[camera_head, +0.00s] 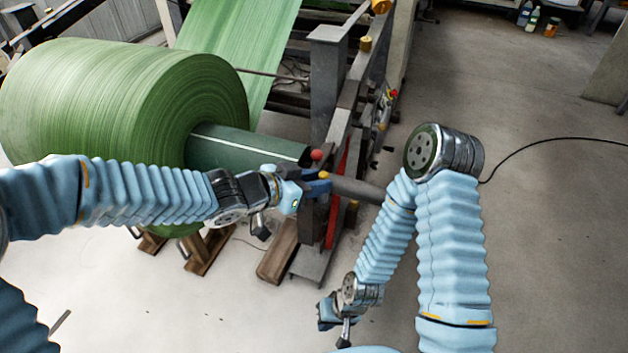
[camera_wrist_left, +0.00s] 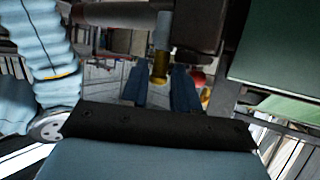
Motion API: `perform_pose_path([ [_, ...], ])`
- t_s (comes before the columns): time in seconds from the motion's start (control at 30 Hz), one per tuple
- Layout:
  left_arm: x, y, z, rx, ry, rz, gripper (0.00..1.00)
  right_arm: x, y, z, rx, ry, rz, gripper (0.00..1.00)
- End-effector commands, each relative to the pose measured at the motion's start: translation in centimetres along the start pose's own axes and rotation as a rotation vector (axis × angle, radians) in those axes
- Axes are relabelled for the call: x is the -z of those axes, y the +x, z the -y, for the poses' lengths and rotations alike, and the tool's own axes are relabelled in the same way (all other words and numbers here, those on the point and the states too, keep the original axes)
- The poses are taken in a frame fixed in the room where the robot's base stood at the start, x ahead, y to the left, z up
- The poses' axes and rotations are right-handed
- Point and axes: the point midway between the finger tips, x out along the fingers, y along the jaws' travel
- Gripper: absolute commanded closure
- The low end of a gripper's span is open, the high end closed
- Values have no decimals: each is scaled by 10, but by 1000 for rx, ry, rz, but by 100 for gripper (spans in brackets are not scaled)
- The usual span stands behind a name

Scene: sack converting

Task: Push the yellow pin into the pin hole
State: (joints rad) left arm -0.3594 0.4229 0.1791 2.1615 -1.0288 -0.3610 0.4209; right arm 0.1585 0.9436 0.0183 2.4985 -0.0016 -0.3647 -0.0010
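The yellow pin (camera_head: 325,175) shows as a small yellow end at the near end of the roll's shaft. In the left wrist view the pin (camera_wrist_left: 160,66) hangs below dark metal parts, its end between my left fingertips. My left gripper (camera_head: 316,183) is at the pin; in the wrist view its blue fingers (camera_wrist_left: 159,88) stand apart with a narrow gap on each side of the pin. The pin hole is hidden from both views. My right gripper (camera_head: 334,318) is low in the head view, far from the pin; its fingers are too unclear to judge.
A large green roll (camera_head: 120,95) sits at the left on a dark green shaft (camera_head: 235,145). A red ball knob (camera_head: 317,155) is just above my left gripper. The machine frame (camera_head: 345,110) stands behind it. Open concrete floor (camera_head: 540,220) lies at the right.

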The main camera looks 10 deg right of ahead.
Motion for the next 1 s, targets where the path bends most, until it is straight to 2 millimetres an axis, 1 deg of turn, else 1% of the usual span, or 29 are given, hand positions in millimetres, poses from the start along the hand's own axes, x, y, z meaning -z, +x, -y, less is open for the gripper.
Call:
perform_pose_path([
  [0.3, 0, 0, 0, 1, -1, 1, 70, 0, 0, 0, 0, 0, 0, 100],
  [0.37, 0, 0, 0, 1, 0, 1, 61, 0, 0, 0, 0, 0, 0, 100],
  [0.5, -1, 0, 1, 1, -1, 2, 41, 0, 0, 0, 0, 0, 0, 100],
  [0.87, -2, 0, 1, 2, -2, 4, 41, 1, 0, -1, -2, 2, -3, 100],
  [0.93, 0, -1, 1, 2, -2, 4, 41, 3, -4, -3, -6, 6, -7, 100],
  [1.0, 5, -5, 1, 2, -2, 4, 41, 1, -9, 1, -4, 3, -4, 100],
])
